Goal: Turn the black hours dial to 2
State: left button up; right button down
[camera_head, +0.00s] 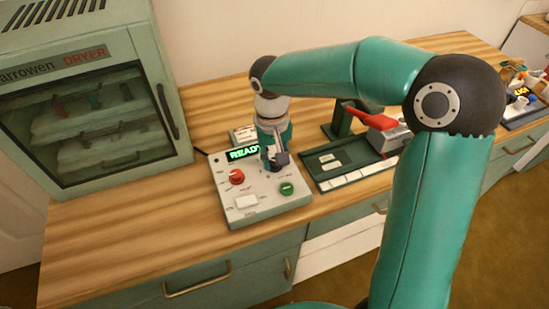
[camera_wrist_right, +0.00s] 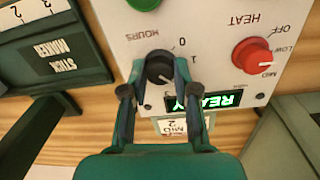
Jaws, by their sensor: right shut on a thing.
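The black hours dial (camera_wrist_right: 160,68) is on the white-grey control panel (camera_head: 240,212), between the green display and the green button. My right gripper (camera_head: 277,162) reaches down onto it from above. In the wrist view its fingers (camera_wrist_right: 160,76) are on both sides of the dial and shut on it. The marks 0 and 1 show beside the dial; the mark 2 is not visible, and I cannot tell clearly where the dial points. The display (camera_head: 243,153) reads READY. My left gripper is not in view.
A red heat knob (camera_head: 237,177), a green button (camera_head: 286,188) and a white switch (camera_head: 246,202) are on the same panel. A card (camera_wrist_right: 183,127) lies behind it. The dryer (camera_head: 90,110) stands left; a green stamp device (camera_head: 345,165) with a red handle stands right.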

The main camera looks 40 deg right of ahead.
aim_at(272, 161)
jog(key=shift+w+r, duration=0.1)
dwell(0.3)
jog(key=c, duration=0.9)
grip_release()
jog(key=r, duration=1.1)
jog(key=shift+a+r, duration=0.25)
jog(key=shift+r, duration=0.15)
jog(key=shift+w, duration=0.1)
